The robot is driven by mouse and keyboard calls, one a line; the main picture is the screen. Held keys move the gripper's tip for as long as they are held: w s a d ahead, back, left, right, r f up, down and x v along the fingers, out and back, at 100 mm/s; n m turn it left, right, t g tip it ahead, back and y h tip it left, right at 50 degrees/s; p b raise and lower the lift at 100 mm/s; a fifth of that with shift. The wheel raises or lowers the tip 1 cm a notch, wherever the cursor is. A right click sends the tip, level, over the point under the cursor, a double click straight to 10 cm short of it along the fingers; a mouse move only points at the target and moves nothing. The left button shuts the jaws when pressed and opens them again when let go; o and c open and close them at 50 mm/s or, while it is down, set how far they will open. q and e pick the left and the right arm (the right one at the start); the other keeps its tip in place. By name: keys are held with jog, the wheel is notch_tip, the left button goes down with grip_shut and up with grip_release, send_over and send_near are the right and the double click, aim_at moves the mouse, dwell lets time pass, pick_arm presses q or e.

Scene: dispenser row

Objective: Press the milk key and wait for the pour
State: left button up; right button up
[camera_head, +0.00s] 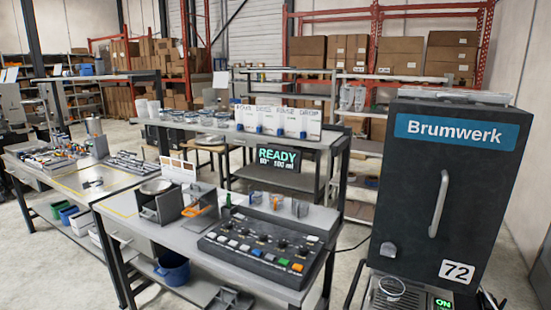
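A dark key panel (262,246) lies tilted on the middle workbench. A row of small keys runs along its front, mostly pale, with blue, green and orange ones toward the right, and several black knobs sit behind them. The key labels are too small to read, so I cannot tell which is the milk key. Behind it a display (279,158) shows READY in green, with a smaller line that seems to read a temperature and 100 ml. Several white dispensers (290,119) with blue taps stand on the shelf above. No pour is visible. Neither gripper is in view.
A tall dark Brumwerk machine (447,185) with a handle stands close at the right. A round metal item (391,287) sits at its base. An open black box (160,203) and small holders stand left of and behind the panel. A blue bin (173,268) is below.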

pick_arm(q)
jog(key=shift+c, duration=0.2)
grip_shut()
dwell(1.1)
